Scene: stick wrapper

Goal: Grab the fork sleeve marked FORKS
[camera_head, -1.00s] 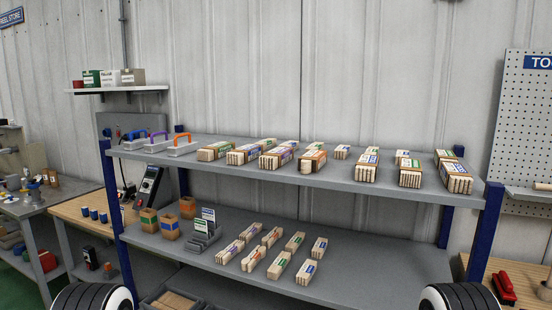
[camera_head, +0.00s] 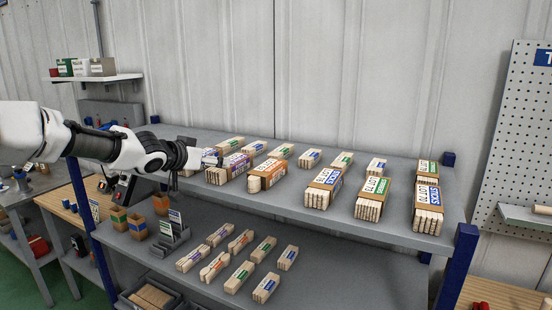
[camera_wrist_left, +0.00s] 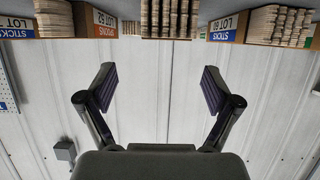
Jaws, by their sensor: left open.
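Several wrapped bundles stand on the upper shelf with coloured labels. One with a green label (camera_head: 371,197) stands right of centre between two with blue labels, the nearer left one (camera_head: 323,187) and the right one (camera_head: 429,206). The green print is too small to read surely as FORKS. My left gripper (camera_head: 211,158) reaches in from the left over the shelf's left part, beside a purple-labelled bundle (camera_head: 230,168). In the left wrist view its jaws (camera_wrist_left: 158,88) are open and empty; upside-down blue STICKS labels (camera_wrist_left: 223,28) show at the top edge. My right gripper is out of view.
The upper shelf (camera_head: 300,208) has bare room along its front edge. The lower shelf (camera_head: 330,285) holds more small bundles and a grey rack (camera_head: 170,240). A pegboard (camera_head: 518,140) is at the right. Blue posts (camera_head: 458,260) flank the shelf.

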